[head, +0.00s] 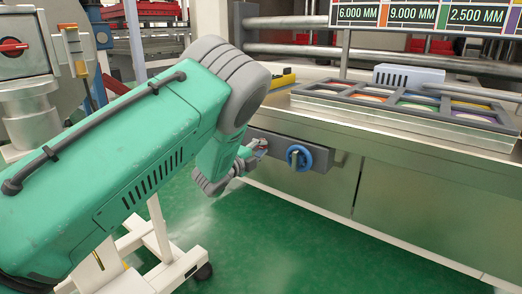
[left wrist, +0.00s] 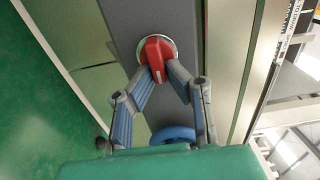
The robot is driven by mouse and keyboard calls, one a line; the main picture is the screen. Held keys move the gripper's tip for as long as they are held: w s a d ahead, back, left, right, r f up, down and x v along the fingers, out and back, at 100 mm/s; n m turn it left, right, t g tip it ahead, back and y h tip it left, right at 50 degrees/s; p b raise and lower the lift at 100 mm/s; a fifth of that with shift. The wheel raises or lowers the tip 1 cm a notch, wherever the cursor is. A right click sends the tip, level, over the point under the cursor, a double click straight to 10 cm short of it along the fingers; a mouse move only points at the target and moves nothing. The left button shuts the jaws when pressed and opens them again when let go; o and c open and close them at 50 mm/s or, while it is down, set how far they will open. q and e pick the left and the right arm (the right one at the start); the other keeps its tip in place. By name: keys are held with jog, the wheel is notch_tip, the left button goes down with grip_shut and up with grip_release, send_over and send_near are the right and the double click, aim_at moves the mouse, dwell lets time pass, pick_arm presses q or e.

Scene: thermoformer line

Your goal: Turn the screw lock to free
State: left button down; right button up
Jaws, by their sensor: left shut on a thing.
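The screw lock's red knob (left wrist: 156,55) sits on a round silver plate on the grey panel (left wrist: 125,18) in the left wrist view. My left gripper (left wrist: 163,75) is shut on the red knob, one finger on each side of its lower end. In the head view my left gripper (head: 253,152) is at the left part of the grey panel below the bench, and the knob is mostly hidden by the fingers. A blue handwheel (head: 299,157) is on the same panel to the right. My right gripper is not in view.
A metal bench (head: 400,120) carries a grey frame (head: 385,92) with coloured compartments. A light blue vented box (head: 408,74) stands behind it. A white wheeled stand (head: 160,250) is on the green floor at lower left. The floor before the bench is clear.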

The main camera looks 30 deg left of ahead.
pick_arm(q)
jog(key=shift+d+f+m, duration=0.15)
jog(key=shift+f+m, duration=0.1)
jog(key=shift+m, duration=0.05)
jog(key=c, duration=1.6)
grip_release()
jog(key=shift+w, duration=0.1)
jog(key=shift+r, duration=0.1)
jog(key=shift+s, duration=0.2)
jog(key=s+a, duration=0.1)
jog(key=s, duration=1)
jog(key=shift+s, duration=0.3)
